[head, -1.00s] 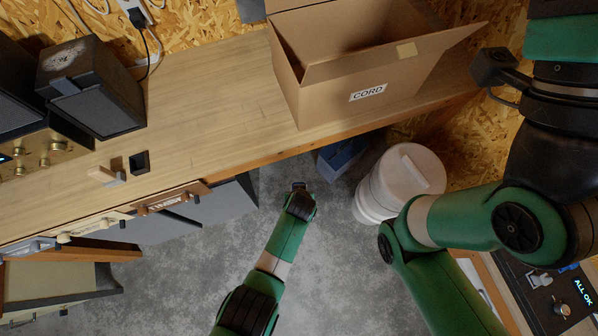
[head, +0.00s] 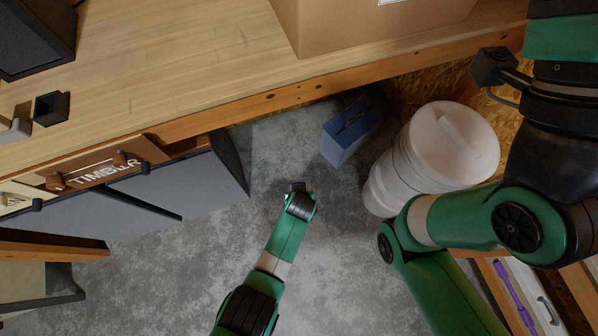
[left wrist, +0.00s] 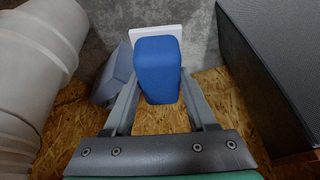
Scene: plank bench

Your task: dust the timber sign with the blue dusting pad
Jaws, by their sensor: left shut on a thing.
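The timber sign is a brown plate lettered TIMBER (head: 103,166) on the bench's front edge, at left in the head view. Round brown knobs cover part of its lettering. My left gripper (left wrist: 157,78) is shut on the blue dusting pad (left wrist: 157,66), which sits between its two grey fingers in the left wrist view. A pale flat piece shows behind the pad; I cannot tell whether it belongs to it. In the head view my left arm reaches over the floor, right of the sign and apart from it; the pad is hidden there. My right gripper is out of view.
A carton (head: 370,25) sits on the bench top (head: 170,65). A grey cabinet (head: 205,185) is below the sign. Open concrete floor (head: 200,255) lies between.

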